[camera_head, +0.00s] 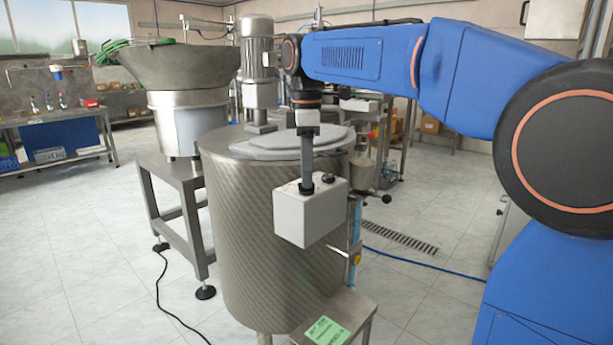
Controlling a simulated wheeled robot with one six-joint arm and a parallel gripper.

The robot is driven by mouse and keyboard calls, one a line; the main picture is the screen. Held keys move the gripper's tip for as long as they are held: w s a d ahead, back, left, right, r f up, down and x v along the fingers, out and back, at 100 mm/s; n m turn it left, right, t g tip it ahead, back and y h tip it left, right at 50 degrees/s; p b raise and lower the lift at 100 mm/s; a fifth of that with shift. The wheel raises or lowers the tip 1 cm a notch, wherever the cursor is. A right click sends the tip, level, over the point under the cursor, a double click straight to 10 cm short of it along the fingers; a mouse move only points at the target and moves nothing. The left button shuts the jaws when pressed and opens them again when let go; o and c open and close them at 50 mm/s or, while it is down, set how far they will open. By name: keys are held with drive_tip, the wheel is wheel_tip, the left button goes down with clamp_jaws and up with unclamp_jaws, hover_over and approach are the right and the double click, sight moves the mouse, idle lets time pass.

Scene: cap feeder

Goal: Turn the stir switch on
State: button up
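A white control box (309,213) is mounted at the side of the large steel tank (265,250). A small black knob (328,179), which looks like the stir switch, sits on the top of the box toward the back right. Which way the switch is set is too small to tell.
A grey motor (257,60) stands on the tank lid (285,142) behind my gripper. A hopper feeder (175,72) stands at left on a steel table (168,172). A small stand with a green label (326,331) is at front. Open floor lies right of the tank.

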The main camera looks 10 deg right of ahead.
drive_tip(key=shift+f, duration=0.7)
clamp_jaws()
